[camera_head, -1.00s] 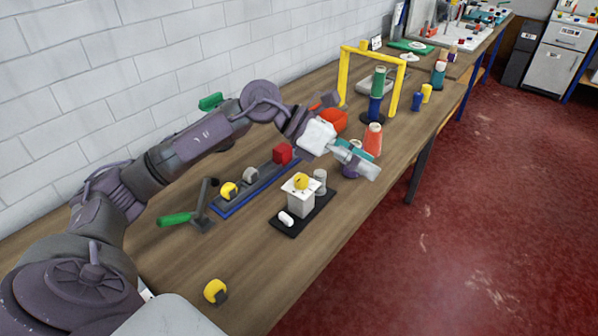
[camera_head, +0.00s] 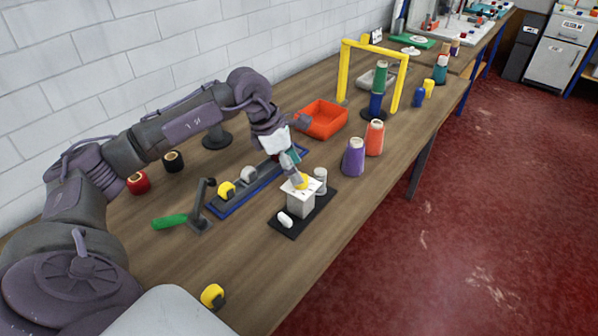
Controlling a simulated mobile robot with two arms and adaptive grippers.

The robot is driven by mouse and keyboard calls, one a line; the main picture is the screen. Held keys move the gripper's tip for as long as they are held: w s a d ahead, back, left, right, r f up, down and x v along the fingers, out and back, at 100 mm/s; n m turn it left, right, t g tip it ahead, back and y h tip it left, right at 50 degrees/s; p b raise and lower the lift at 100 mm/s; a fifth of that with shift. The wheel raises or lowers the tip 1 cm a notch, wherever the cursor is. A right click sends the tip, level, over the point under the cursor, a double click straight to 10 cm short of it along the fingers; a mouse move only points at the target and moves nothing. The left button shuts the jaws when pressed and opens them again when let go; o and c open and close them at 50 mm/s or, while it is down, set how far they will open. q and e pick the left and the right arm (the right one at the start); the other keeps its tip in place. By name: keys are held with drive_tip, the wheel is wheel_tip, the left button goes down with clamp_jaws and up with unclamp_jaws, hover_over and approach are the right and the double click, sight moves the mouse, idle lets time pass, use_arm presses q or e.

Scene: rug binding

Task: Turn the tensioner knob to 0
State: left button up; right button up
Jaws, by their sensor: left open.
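A grey cylinder (camera_head: 320,177) and a small white rounded piece (camera_head: 285,219) stand on the same plate. The dial marks are too small to read. My right gripper is not in view.
Behind the tensioner lies a blue rail (camera_head: 232,203) with yellow and grey rollers. An orange tray (camera_head: 325,119), a purple cone (camera_head: 354,157) and an orange cone (camera_head: 374,138) stand beyond. A yellow frame (camera_head: 376,50) is farther back. The front table is mostly clear.

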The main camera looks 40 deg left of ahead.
use_arm(q)
drive_tip(key=shift+x, duration=1.6)
drive_tip(key=c, duration=1.1)
drive_tip(key=shift+c, duration=0.3)
drive_tip(key=shift+f+n+b, duration=0.15)
drive_tip(key=shift+n+b, duration=0.15)
drive_tip(key=shift+b, duration=0.1)
drive_tip(key=o, duration=1.2)
drive_tip(key=shift+c, duration=0.2)
